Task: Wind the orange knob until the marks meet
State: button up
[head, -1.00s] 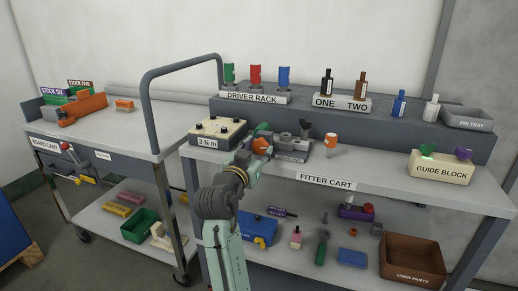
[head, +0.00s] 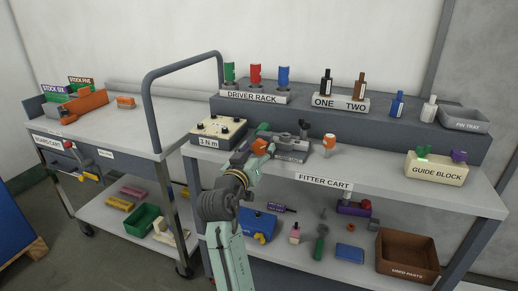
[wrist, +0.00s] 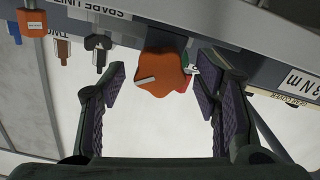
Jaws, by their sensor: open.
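The orange knob (wrist: 162,75) has rounded lobes and a pale bar mark on its face in the wrist view. A small white mark (wrist: 193,70) shows just right of the knob, apart from the bar. My gripper (wrist: 159,92) is open, with one ridged pad on each side of the knob in the picture and gaps between. In the head view the knob (head: 259,146) is partly hidden by my gripper, at the left end of a grey fixture (head: 291,150) on the fitter cart.
A cream box marked 3 N m (head: 218,130) stands close left of my gripper. A white-and-orange piece (head: 329,141) stands right of the fixture. The driver rack (head: 254,96) is behind. The cart top before the guide block (head: 436,169) is clear.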

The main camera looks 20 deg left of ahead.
jog(key=s, duration=0.6)
jog(key=shift+a, duration=0.15)
